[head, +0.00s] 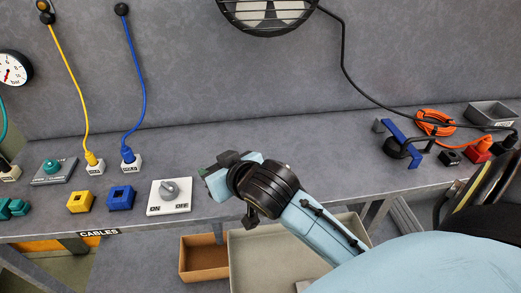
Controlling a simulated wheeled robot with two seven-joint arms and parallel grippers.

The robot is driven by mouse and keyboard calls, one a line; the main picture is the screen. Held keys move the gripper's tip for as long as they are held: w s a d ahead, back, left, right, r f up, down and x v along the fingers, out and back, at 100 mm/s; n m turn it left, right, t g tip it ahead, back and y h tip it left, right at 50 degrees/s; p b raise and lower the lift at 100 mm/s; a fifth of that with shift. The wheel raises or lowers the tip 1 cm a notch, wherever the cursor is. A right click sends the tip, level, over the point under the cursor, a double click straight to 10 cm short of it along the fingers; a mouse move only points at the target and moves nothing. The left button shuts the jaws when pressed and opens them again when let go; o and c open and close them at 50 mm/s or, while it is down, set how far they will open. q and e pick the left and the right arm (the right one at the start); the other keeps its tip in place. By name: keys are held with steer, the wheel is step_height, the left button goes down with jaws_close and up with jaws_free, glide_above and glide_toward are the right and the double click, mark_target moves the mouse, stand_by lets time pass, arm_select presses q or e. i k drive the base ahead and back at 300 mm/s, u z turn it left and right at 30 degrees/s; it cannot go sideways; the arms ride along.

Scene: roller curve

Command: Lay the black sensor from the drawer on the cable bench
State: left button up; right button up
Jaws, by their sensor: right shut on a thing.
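My right gripper (221,172) reaches over the bench from the lower right, just right of the white ON/OFF switch. It is shut on a small dark thing, probably the black sensor; the fingers hide most of it. The cable bench (120,208) is the long grey worktop, with a "CABLES" label (98,233) on its front edge. An open beige-grey tray or drawer (240,275) shows below the bench edge, partly behind my right arm. My left gripper is out of view.
The switch plate (155,207), blue block (121,198), yellow block (80,202) and plugged yellow and blue cables occupy the left bench. Bench between gripper and tool is clear.

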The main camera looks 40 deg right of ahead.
mark_target(275, 158)
steer(key=u, duration=0.95)
steer(key=i, duration=0.8)
steer(key=z, duration=2.2)
